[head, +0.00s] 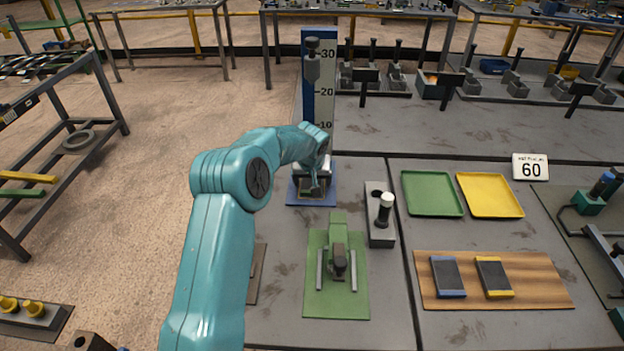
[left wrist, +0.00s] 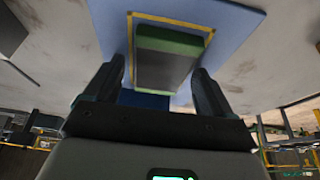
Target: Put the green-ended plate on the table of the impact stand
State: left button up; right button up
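The impact stand's upright scale (head: 325,100) is blue and white, with a dark weight (head: 312,65) high on it. Its blue base (head: 298,196) is below, partly hidden by my left arm. In the left wrist view, the green-ended plate (left wrist: 165,68), grey with a green end, is inside a yellow outline on the blue base (left wrist: 112,30). My left gripper (left wrist: 158,68) is at the plate, with its fingers apart on either side and a gap showing at the left finger. In the head view my left gripper (head: 314,186) is over the stand; the plate is hard to make out there. My right gripper is not in view.
A green mat (head: 318,305) with a green device is in front of the stand. A grey block with a white-topped post (head: 381,225) is to its right. Green (head: 432,193) and yellow (head: 489,195) trays are farther right. A wooden board (head: 540,290) holds blue-ended and yellow-ended plates.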

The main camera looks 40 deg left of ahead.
pick_arm(q)
jog(key=shift+s+r, duration=0.15)
jog(key=shift+r, duration=0.15)
jog(key=b+v, duration=0.1)
jog(key=v, duration=1)
jog(key=shift+r, duration=0.35)
jog(key=shift+s+d, duration=0.15)
